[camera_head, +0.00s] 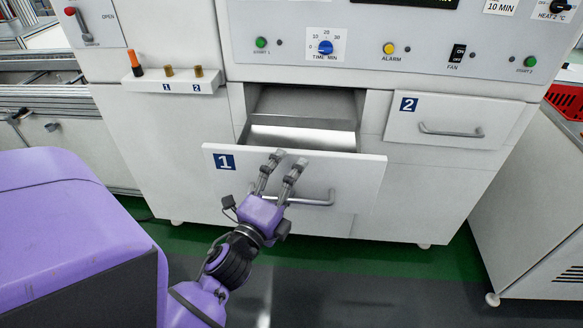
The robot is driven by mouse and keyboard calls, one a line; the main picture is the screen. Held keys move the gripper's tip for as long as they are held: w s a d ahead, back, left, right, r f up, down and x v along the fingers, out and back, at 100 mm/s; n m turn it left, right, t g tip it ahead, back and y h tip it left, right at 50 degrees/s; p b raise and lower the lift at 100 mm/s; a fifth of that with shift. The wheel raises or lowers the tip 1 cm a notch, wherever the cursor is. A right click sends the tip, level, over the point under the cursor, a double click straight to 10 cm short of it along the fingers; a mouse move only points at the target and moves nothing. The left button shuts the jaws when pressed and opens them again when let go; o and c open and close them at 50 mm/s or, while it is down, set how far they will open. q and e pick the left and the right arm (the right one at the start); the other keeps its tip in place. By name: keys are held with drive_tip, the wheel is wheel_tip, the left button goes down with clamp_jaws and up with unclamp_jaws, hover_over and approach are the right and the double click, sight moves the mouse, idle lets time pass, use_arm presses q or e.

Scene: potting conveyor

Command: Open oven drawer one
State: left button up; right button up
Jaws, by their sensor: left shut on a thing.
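Oven drawer one (355,173), a white front marked with a blue "1" label, stands pulled out from the oven, with its dark opening showing above it. A shiny metal surface (290,138) shows inside. Its grey bar handle (318,201) runs across the front; its left part is hidden by my gripper. My right gripper is not in view.
Drawer two (455,118), to the right, is shut. The control panel (370,40) with knobs and lamps is above. A small shelf (175,84) sticks out at the left. A white cabinet (540,190) stands at the right. The floor before the oven is clear.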

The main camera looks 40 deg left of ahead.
use_arm(q)
drive_tip(key=shift+s+d+r, duration=0.1)
drive_tip(key=shift+s+r, duration=0.45)
drive_tip(key=shift+s, duration=0.15)
drive_tip(key=shift+c, duration=1.1)
drive_tip(key=shift+s+d+f+b, duration=0.1)
drive_tip(key=shift+s+f+b, duration=0.1)
drive_tip(key=shift+s, duration=0.5)
drive_tip(key=shift+s+d+f+b, duration=0.15)
drive_tip(key=shift+s+b, duration=0.1)
drive_tip(key=shift+s, duration=0.4)
drive_tip(key=shift+s+f+b, duration=0.15)
drive_tip(key=shift+s+b, duration=0.05)
drive_tip(key=shift+s, duration=0.5)
drive_tip(key=shift+c, duration=0.8)
drive_tip(key=shift+s+d+r, duration=0.1)
drive_tip(key=shift+s+d, duration=0.05)
drive_tip(key=shift+s, duration=0.45)
drive_tip(key=shift+s+d+r, duration=0.1)
drive_tip(key=shift+s+d, duration=0.05)
drive_tip(key=shift+s, duration=0.45)
drive_tip(key=c, duration=0.7)
drive_tip(key=shift+s+d+f+b, duration=0.1)
drive_tip(key=shift+s+f+b, duration=0.3)
drive_tip(key=shift+s+b, duration=0.15)
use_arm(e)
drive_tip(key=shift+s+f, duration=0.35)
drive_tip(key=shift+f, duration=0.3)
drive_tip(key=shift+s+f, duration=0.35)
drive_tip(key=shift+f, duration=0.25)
